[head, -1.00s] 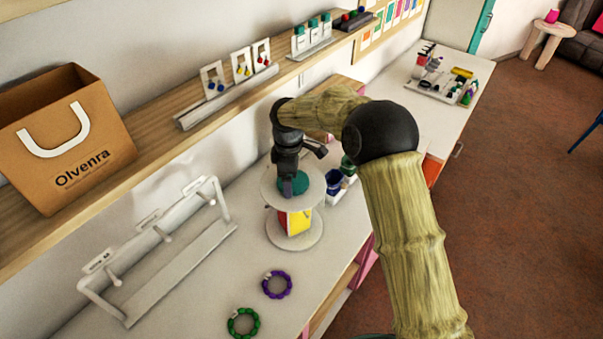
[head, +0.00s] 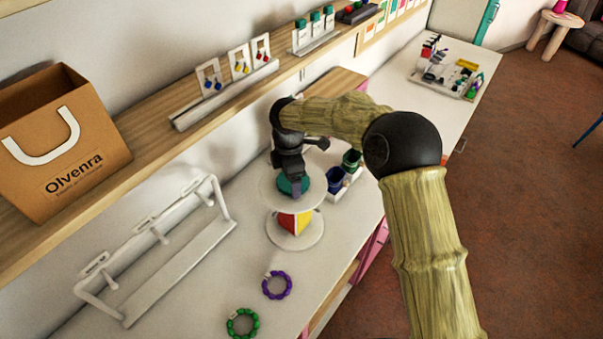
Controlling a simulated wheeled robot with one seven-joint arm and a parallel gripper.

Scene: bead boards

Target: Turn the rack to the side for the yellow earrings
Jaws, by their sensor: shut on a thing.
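The rotating rack (head: 296,241) stands on the white table, with a round white base and top disc. Between the discs, a red side (head: 286,222) and a yellow side (head: 302,224) show. A teal knob (head: 289,186) sits on the top disc. My gripper (head: 294,182) points down from above and is shut on the knob. My gripper hides part of the knob and disc. On the wall shelf, the yellow earrings (head: 241,68) hang on a white card, between a card with blue earrings (head: 212,84) and one with red earrings (head: 262,55).
A white bar stand (head: 180,268) is left of the rack. A purple bracelet (head: 277,285) and a green bracelet (head: 242,323) lie in front. A tray with cups (head: 344,180) stands close at right. A paper bag (head: 62,145) stands on the shelf (head: 150,150).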

